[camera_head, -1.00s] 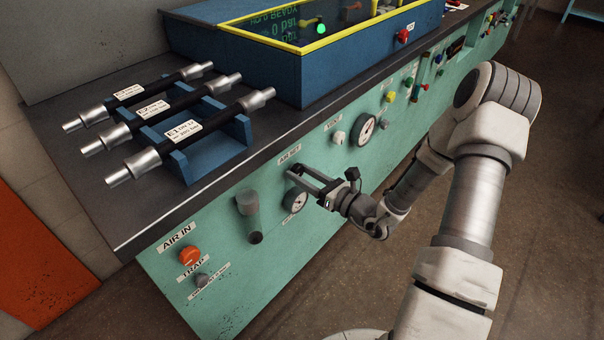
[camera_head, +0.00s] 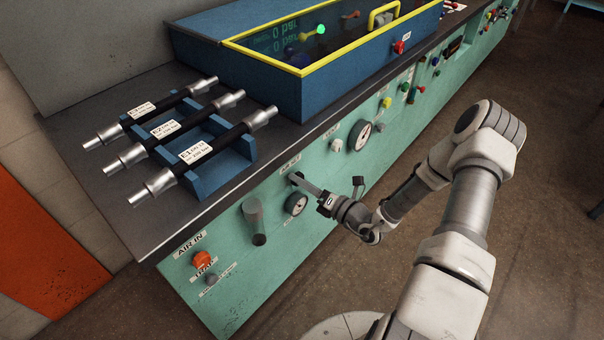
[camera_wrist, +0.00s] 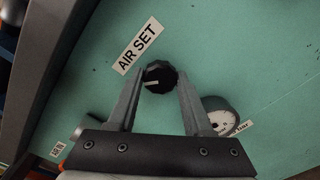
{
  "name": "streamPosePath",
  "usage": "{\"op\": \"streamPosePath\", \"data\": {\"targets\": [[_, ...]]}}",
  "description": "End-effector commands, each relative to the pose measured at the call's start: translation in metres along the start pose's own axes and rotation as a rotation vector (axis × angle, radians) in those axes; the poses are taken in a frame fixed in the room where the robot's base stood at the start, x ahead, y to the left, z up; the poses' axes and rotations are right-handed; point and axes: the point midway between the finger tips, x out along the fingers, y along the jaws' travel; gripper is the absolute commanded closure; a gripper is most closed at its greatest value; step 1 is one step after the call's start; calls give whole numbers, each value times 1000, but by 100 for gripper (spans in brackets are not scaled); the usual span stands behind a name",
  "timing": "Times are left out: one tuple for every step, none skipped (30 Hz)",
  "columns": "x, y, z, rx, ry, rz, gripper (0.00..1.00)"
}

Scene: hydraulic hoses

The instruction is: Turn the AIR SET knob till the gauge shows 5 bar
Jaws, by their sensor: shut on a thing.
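The black AIR SET knob (camera_wrist: 160,77) sits on the green panel below its white AIR SET label (camera_wrist: 138,45) in the wrist view. My gripper (camera_wrist: 158,80) has one finger on each side of the knob and is shut on it. In the head view my gripper (camera_head: 298,181) reaches the panel at the knob, which the fingers mostly hide. A small round gauge (camera_wrist: 219,116) with a white face is right of and below the knob in the wrist view, partly behind a finger. It also shows in the head view (camera_head: 296,205). Its reading is too small to tell.
A grey cylinder (camera_head: 254,220), an orange AIR IN knob (camera_head: 202,259) and a larger gauge (camera_head: 360,136) are on the same panel. Labelled hoses (camera_head: 190,155) lie on a blue rack on the bench top. The floor on the right is mostly clear.

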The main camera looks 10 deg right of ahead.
Motion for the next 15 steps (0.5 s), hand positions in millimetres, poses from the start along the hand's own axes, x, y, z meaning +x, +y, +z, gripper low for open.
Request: {"op": "streamPosePath", "data": {"targets": [[0,4,2,49,1,-1,100],[-1,3,2,78,1,-2,100],[-1,3,2,115,0,-2,100],[-1,3,2,143,0,-1,100],[-1,3,2,171,0,-1,100],[-1,3,1,209,1,-1,100],[-1,3,1,237,1,-1,100],[-1,3,1,265,1,-2,100],[-1,3,1,301,1,-2,100],[-1,3,1,327,0,-1,100],[-1,3,1,352,0,-1,100],[-1,3,1,386,0,0,100],[-1,3,1,410,1,0,100],[0,2,1,434,1,-1,100],[0,2,0,463,1,-1,100]]}}
